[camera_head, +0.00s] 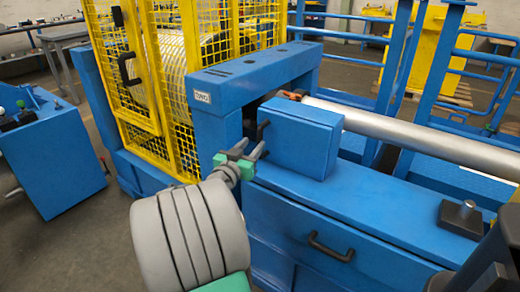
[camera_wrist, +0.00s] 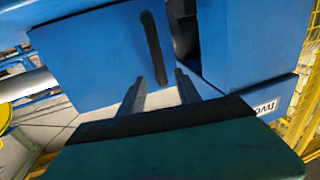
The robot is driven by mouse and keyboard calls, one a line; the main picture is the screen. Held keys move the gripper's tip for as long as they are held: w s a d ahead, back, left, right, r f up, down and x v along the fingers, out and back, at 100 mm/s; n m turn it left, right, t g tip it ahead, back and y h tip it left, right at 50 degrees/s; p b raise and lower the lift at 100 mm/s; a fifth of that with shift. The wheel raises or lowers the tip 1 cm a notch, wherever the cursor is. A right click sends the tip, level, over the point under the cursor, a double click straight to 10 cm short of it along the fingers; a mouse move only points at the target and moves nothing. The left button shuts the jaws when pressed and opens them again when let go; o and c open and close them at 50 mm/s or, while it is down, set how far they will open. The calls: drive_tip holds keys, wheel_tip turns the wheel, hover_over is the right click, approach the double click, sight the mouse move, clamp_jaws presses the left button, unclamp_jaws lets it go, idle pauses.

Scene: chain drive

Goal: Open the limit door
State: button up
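A blue box-shaped panel (camera_head: 298,145) with a black bar handle (camera_head: 263,131) sits beside the blue frame; I take it for the limit door, though no readable label confirms it. In the wrist view the blue panel (camera_wrist: 92,60) fills the upper left, with its black handle (camera_wrist: 155,48) near its right edge. My gripper (camera_head: 250,149) is in front of the handle.
A blue frame post (camera_wrist: 245,45) stands right of the handle across a dark gap. A yellow mesh cage (camera_head: 150,70) with its own black handle is behind left. A metal roller (camera_head: 420,138) runs right. A drawer handle (camera_head: 330,248) projects below.

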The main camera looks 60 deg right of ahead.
sight(259, 138)
drive_tip(key=d, duration=0.6)
drive_tip(key=shift+w+d, duration=0.1)
drive_tip(key=shift+d, duration=0.3)
drive_tip(key=shift+r, duration=0.1)
clamp_jaws()
idle(0.8)
